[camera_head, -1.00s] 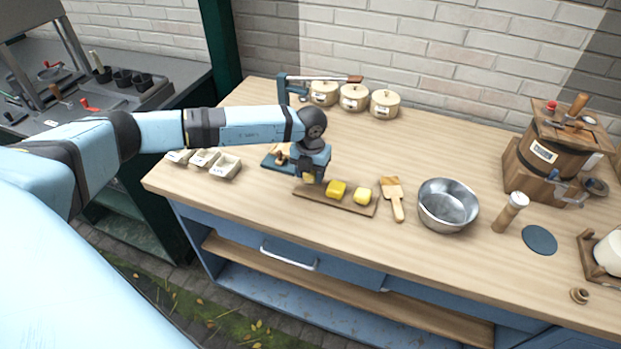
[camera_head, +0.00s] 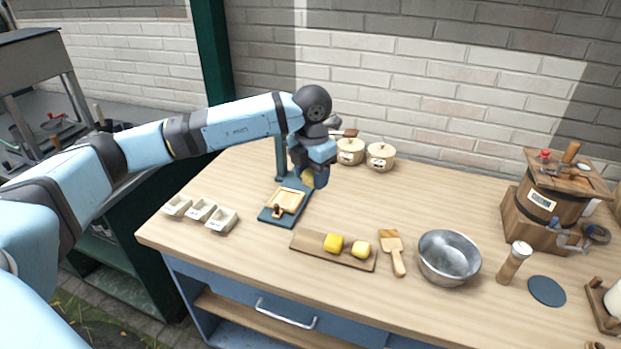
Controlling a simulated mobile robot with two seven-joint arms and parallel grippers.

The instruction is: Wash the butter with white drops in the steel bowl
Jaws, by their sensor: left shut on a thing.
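My left gripper (camera_head: 315,178) is shut on a yellow butter piece (camera_head: 307,180), mostly hidden by the jaws, and holds it above the bench. It is behind the wooden board and near the blue stand with the wooden tray. Two other yellow butter pieces, one in the middle (camera_head: 333,243) and one on the right (camera_head: 361,249), sit on the wooden board (camera_head: 310,245). White drops are too small to tell on any piece. The steel bowl (camera_head: 427,240) stands upright to the right and looks empty. My right gripper is not in view.
A wooden paddle (camera_head: 393,247) lies between board and bowl. A shaker (camera_head: 514,262), a dark disc (camera_head: 547,291) and a wooden churn (camera_head: 545,195) are at the right. Small white dishes (camera_head: 221,220) are at the left; lidded pots (camera_head: 380,157) at the back. The bench middle is clear.

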